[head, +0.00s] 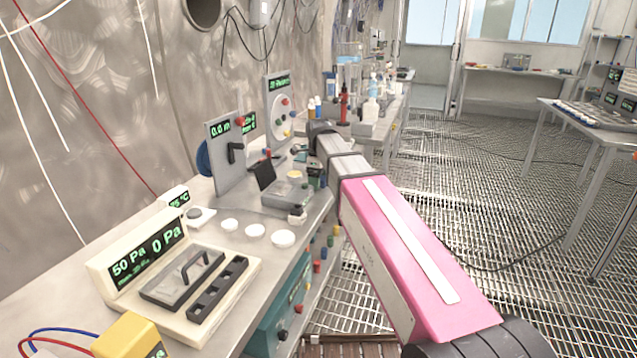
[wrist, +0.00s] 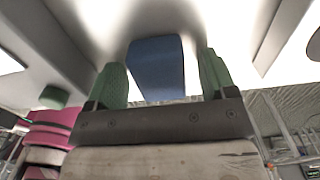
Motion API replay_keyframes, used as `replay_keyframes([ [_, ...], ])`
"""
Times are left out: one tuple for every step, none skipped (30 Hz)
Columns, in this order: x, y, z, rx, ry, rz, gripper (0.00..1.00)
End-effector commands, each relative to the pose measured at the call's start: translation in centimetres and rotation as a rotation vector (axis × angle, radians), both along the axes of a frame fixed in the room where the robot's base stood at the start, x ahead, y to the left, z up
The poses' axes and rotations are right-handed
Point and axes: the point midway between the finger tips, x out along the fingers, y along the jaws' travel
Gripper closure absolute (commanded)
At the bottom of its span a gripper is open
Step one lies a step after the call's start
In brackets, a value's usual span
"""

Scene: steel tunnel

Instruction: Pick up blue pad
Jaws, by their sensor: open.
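The gripper's dark palm is below the pad in the picture, and I cannot tell how far the pad is from the fingers in depth. In the head view I cannot clearly make out the pad or the fingertips; my arm reaches over the bench.
The steel bench (head: 325,205) is crowded. It holds a pressure display unit (head: 130,258), small white dishes (head: 255,231), an upright panel with a black handle (head: 228,150) and several bottles. A blue disc (head: 203,160) shows behind that panel. The grated floor to the right is mostly open.

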Motion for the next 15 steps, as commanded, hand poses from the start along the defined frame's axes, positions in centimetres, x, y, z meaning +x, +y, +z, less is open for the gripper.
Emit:
replay_keyframes([
  [0.01,0.01,0.03,0.0,0.0,0.0,0.22],
  [0.0,0.01,0.03,0.0,0.0,0.0,0.22],
  [0.0,0.01,0.03,0.0,0.0,0.0,0.29],
  [0.0,0.01,0.03,0.0,0.0,0.0,0.39],
  [0.0,0.01,0.04,0.0,0.0,0.0,0.48],
  [0.0,0.01,0.04,0.0,0.0,0.0,0.61],
  [0.0,0.01,0.04,0.0,0.0,0.0,0.71],
  [0.0,0.01,0.04,0.0,0.0,0.0,0.75],
  [0.0,0.01,0.04,0.0,0.0,0.0,0.75],
  [0.0,0.01,0.05,0.0,0.0,0.0,0.75],
  [0.01,0.01,0.05,0.0,0.0,0.0,0.79],
  [0.01,0.01,0.05,0.0,0.0,0.0,0.79],
  [0.01,0.01,0.05,0.0,0.0,0.0,0.79],
  [0.01,0.01,0.05,0.0,0.0,0.0,0.79],
  [0.01,0.01,0.06,0.0,0.0,0.0,0.79],
])
